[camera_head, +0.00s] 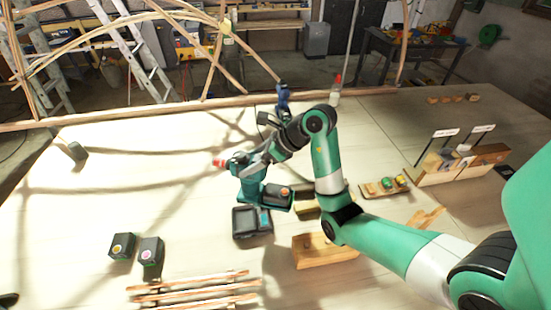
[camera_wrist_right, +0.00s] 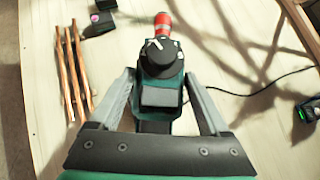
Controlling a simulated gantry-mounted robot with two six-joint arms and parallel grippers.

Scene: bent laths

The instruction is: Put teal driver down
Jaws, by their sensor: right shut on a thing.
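The teal driver (camera_head: 248,188) is in the head view near the middle of the table, its red nose pointing left and its battery foot low. It also shows in the right wrist view (camera_wrist_right: 163,82), between the two grey fingers, with its black collar and red nose pointing away. My right gripper (camera_head: 258,160) is shut on the driver's body from above. A dark charger or tray (camera_head: 252,236) lies just in front of the driver's foot. I cannot tell whether the foot touches the table. My left gripper is not clearly in view.
Two dark battery packs (camera_head: 122,246) (camera_head: 151,251) and a stack of laths (camera_head: 192,291) lie front left. Wooden blocks (camera_head: 318,252) stand front right of the driver. A blue tool (camera_head: 283,94) and a red-tipped bottle (camera_head: 336,92) stand behind.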

